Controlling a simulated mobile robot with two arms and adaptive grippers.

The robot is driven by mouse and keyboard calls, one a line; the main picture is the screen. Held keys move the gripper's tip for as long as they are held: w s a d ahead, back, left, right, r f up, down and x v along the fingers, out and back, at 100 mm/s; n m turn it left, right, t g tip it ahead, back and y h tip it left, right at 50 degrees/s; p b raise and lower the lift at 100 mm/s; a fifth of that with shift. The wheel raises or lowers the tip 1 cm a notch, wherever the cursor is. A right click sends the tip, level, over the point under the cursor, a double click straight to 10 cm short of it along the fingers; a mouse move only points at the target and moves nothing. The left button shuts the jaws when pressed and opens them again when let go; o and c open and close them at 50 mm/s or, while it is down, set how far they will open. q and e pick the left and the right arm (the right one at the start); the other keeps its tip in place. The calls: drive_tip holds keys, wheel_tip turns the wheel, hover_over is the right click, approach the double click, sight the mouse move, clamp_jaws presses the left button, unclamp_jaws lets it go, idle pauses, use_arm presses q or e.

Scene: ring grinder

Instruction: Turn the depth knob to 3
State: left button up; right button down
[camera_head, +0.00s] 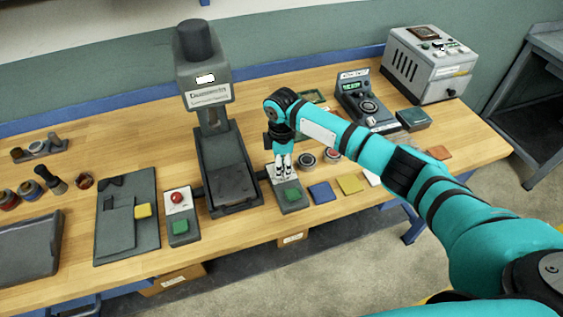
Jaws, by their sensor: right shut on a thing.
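My right gripper (284,172) points down at the upper end of a small grey control box (293,208) with a green button (292,194). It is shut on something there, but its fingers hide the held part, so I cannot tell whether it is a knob. The black round knob (369,107) of a dark unit (352,88) with a lit green display stands apart from the gripper, behind my right arm. I cannot read a number 3 on any dial. My left gripper is not in view.
A grey press-like machine (205,85) stands left of my right gripper. A second small box with a red button (177,197) is further left. Blue (322,193) and yellow (351,184) squares lie to the right. A grey instrument box (432,65) stands at the back right.

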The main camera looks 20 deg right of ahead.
drive_tip(key=n, duration=0.5)
drive_tip(key=shift+n, duration=0.3)
drive_tip(key=n, duration=0.6)
drive_tip(key=shift+r, duration=0.1)
drive_tip(key=shift+n, duration=0.3)
drive_tip(key=c, duration=1)
unclamp_jaws()
drive_tip(key=shift+r, duration=0.1)
wheel_tip(320, 180, up, 12)
